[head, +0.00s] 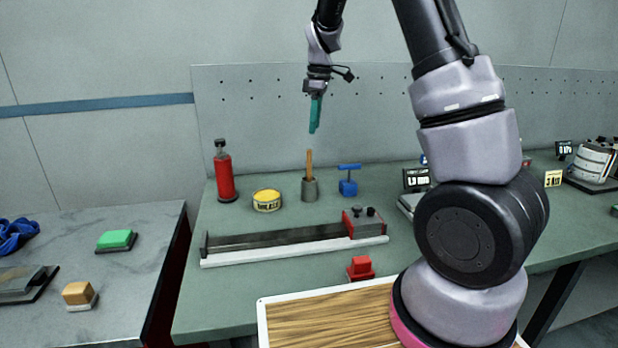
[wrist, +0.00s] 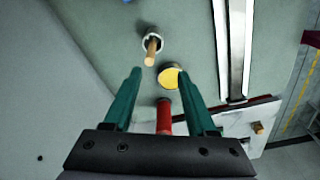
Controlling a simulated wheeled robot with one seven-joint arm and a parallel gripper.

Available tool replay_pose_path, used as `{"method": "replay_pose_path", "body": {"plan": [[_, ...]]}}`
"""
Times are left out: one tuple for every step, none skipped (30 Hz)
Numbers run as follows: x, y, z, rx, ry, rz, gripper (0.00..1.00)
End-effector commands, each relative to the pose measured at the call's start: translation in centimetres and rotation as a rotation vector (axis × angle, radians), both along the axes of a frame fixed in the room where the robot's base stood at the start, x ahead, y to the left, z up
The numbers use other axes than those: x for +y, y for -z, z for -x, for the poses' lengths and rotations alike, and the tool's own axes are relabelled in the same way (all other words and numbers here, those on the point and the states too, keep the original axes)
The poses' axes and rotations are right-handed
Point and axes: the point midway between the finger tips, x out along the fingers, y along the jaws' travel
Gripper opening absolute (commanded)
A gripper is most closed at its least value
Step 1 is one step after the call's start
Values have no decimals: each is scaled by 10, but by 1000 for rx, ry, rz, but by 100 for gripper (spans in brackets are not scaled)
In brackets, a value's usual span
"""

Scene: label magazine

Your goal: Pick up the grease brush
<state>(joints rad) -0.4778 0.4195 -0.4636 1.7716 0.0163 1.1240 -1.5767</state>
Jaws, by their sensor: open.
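The grease brush shows as a wooden handle (head: 309,163) standing upright in a small grey pot (head: 310,190) on the green bench; its lower end is hidden in the pot. In the wrist view the handle (wrist: 152,47) and the pot's pale rim (wrist: 146,39) lie just beyond my fingertips. My gripper (head: 315,131) has teal fingers pointing down and hangs above the handle, apart from it. In the wrist view my gripper (wrist: 159,72) is open, with nothing held between its fingers.
A yellow tin (head: 267,201) and a red bottle (head: 224,175) stand left of the pot, a blue T-handled tool (head: 348,181) right. A long rail fixture (head: 290,243) lies in front. A pegboard (head: 250,110) rises behind.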

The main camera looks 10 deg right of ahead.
Motion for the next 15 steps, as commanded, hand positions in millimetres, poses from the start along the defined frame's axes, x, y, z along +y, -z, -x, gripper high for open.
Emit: {"method": "replay_pose_path", "body": {"plan": [[5, 15, -9, 14, -61, 27, 57], [7, 22, -13, 20, -94, 41, 57], [9, 29, -17, 26, -132, 55, 57], [11, 33, -20, 30, -158, 63, 57], [12, 37, -22, 33, -178, 71, 57], [12, 40, -25, 37, -199, 78, 57], [13, 43, -26, 40, -212, 83, 57], [13, 46, -27, 41, -220, 85, 57], [14, 50, -27, 43, -228, 88, 57], [14, 54, -27, 44, -231, 89, 57], [14, 59, -27, 45, -233, 89, 57], [14, 66, -27, 45, -233, 89, 57], [14, 71, -27, 45, -232, 89, 57], [14, 76, -27, 44, -231, 89, 57], [13, 82, -27, 44, -230, 89, 57]]}}
